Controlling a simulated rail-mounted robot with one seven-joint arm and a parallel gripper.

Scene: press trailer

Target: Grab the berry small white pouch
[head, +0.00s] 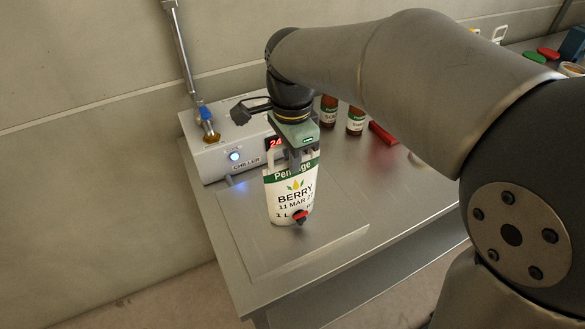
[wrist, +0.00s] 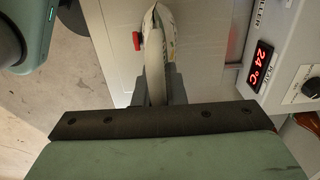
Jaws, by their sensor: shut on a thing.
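The berry small white pouch (head: 290,196) stands upright in the head view, with a green top band, the word BERRY and a red tap low on its front. My gripper (head: 294,158) is above it, pointing down, with its fingers shut on the pouch's top edge. In the wrist view the pouch (wrist: 156,50) shows edge-on between the two fingers (wrist: 155,88), its red tap to the left. I cannot tell whether the pouch's bottom touches the surface below.
The white chiller (head: 215,150) stands just behind and left of the pouch, its display reading 24. A flat plate (head: 335,240) at the table's front is clear.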

